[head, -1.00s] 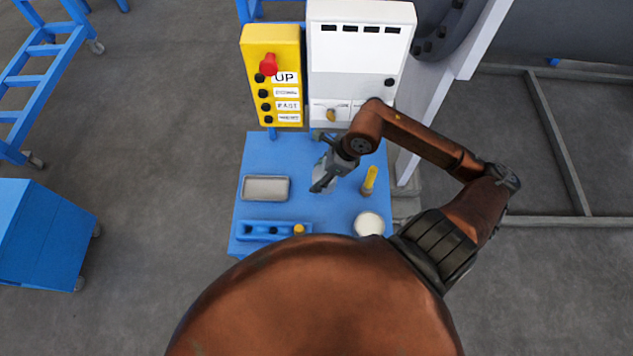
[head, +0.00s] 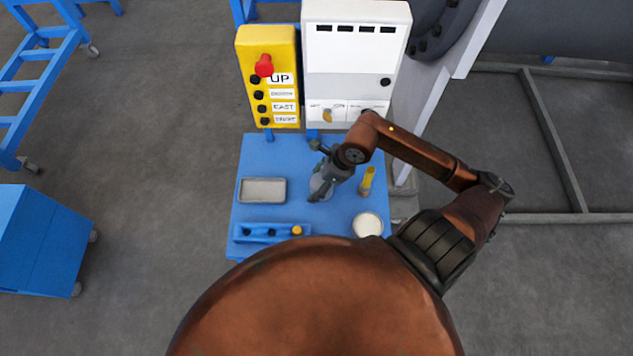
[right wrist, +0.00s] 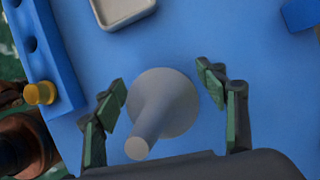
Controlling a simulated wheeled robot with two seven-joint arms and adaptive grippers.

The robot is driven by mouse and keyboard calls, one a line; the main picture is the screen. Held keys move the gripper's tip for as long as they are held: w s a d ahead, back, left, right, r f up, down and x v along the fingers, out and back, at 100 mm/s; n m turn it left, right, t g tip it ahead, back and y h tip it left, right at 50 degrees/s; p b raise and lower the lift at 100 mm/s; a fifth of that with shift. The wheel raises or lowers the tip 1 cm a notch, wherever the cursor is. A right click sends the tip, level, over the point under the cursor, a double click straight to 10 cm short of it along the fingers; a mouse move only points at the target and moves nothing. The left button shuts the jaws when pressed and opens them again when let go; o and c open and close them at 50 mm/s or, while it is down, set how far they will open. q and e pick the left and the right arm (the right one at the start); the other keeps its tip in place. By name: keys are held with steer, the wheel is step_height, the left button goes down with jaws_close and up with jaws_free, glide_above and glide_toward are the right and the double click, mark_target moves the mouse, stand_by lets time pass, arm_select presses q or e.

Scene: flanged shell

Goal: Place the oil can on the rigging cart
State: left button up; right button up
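The oil can looks like a grey round body with a tapering spout (right wrist: 176,103) in the right wrist view. It stands on the blue table (head: 290,160); in the head view (head: 319,183) my gripper partly covers it. My right gripper (head: 316,172) is over the can. In the right wrist view its open fingers (right wrist: 163,98) are on either side of the can, with gaps showing. A blue cart on casters (head: 45,240), possibly the rigging cart, stands on the floor at left. My left gripper is not in view.
On the table are a grey tray (head: 262,191), a blue holed block (head: 262,233), a yellow-handled tool (head: 367,181) and a white round dish (head: 367,225). A yellow control box (head: 268,80) and white cabinet (head: 355,65) stand behind. Floor between table and cart is clear.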

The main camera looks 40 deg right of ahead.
steer(key=shift+r, duration=0.25)
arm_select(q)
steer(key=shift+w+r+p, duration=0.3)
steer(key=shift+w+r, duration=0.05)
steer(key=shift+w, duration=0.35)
arm_select(e)
steer(key=v, duration=1.2)
steer(key=shift+f, duration=0.1)
